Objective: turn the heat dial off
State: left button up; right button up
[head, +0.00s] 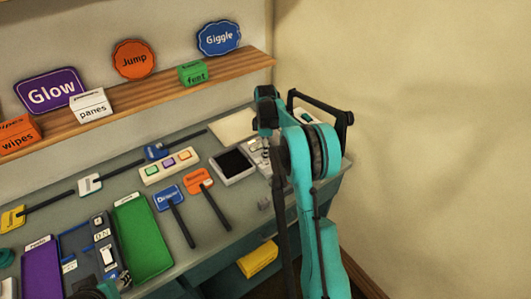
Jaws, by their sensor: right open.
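I cannot clearly make out a heat dial or its setting. A grey unit with a black plate (233,164) lies at the right part of the bench. Small grey parts (258,156) at its right side are partly hidden by my right arm. My right gripper (267,115) is open at the top of the teal arm, above the bench's right end. I cannot tell whether it touches anything. A dark shape at the bottom left edge may belong to my left arm; its jaws cannot be made out.
The bench (222,213) also holds a white box with coloured buttons (167,167), blue (167,198) and orange (198,180) paddles, a green tray (143,235) and a purple tray (41,270). A shelf (150,100) with word signs runs behind. A black-framed object (347,119) stands at right.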

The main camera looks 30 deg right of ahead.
jog(key=shift+f, duration=0.4)
grip_shut()
